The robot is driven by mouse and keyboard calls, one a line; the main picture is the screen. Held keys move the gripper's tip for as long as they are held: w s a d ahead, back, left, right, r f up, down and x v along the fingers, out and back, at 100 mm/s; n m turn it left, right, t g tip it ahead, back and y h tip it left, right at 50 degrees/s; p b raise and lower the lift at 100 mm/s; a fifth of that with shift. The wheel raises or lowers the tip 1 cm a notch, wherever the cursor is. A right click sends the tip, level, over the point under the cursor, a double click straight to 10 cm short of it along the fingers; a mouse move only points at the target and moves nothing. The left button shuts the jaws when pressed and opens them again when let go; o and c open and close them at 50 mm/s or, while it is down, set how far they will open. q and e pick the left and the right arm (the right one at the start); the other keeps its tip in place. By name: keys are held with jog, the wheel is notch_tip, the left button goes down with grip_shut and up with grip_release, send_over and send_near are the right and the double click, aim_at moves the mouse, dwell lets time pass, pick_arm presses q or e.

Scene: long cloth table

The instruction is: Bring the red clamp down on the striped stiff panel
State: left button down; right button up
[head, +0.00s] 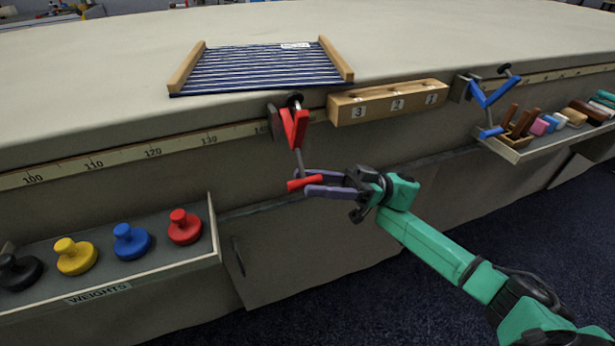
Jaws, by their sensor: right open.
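The striped stiff panel (262,70), dark blue and white with wooden side bars, lies on the table top near its front edge. The red clamp (295,128) is mounted on the table's front edge below the panel's right part. Its lever hangs down in front of the table, ending in a red grip (302,183). The clamp's dark pad stands by the table edge, and I cannot tell whether it touches the panel. My right gripper (318,183) is open, its purple fingers around or beside the red grip. My left gripper is out of view.
A numbered wooden block (388,102) is on the table front right of the clamp. A blue clamp (490,92) stands farther right, above a tray (530,150) of small blocks. A weights shelf (110,283) with coloured knobs is at lower left. The cloth table (450,40) is mostly clear.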

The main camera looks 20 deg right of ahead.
jog(key=shift+x, duration=0.8)
grip_shut()
jog(key=shift+r, duration=0.1)
dwell(0.7)
